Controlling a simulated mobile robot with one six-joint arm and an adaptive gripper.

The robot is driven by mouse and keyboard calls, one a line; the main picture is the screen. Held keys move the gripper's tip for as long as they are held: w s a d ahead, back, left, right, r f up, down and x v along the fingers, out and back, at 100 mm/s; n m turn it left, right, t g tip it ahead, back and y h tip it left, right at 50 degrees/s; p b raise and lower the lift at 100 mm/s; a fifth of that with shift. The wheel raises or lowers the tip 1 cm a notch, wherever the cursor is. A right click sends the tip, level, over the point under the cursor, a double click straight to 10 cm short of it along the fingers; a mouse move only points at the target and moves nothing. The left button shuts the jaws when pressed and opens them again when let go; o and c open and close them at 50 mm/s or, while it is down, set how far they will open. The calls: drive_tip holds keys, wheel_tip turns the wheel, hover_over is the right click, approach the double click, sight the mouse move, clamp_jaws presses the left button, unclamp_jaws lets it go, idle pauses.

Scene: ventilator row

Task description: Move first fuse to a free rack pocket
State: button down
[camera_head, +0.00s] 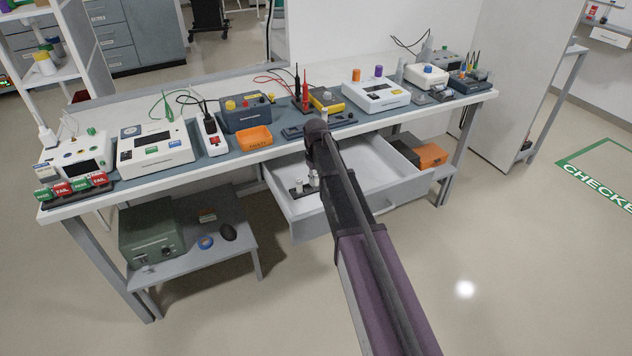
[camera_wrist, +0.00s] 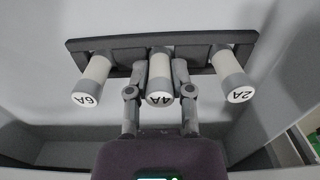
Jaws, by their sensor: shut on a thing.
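The wrist view shows a dark rack (camera_wrist: 125,55) with three white fuses with grey caps in a row. The left one is the 6A fuse (camera_wrist: 95,70), the middle one the 4A fuse (camera_wrist: 159,72) and the right one the 2A fuse (camera_wrist: 229,70). My gripper (camera_wrist: 160,68) has a finger on each side of the 4A fuse and is shut on it. I cannot tell whether its far end sits in the rack.
The drawer stands pulled out under the bench (camera_head: 97,190). The bench top holds an orange bin (camera_head: 254,138), a long dark strip (camera_head: 334,123), and several instruments. A low shelf (camera_head: 240,248) with a green box (camera_head: 150,232) stands at the left. The drawer's back area is bare.

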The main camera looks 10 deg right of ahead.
sight(316, 174)
drive_tip(key=shift+r, duration=0.2)
drive_tip(key=shift+r+p, duration=2.15)
drive_tip(key=shift+p, duration=0.15)
drive_tip(key=shift+r, duration=0.1)
idle(0.6)
wheel_tip(316, 174, up, 36)
drive_tip(key=p, duration=3.6)
drive_tip(key=shift+d, duration=0.1)
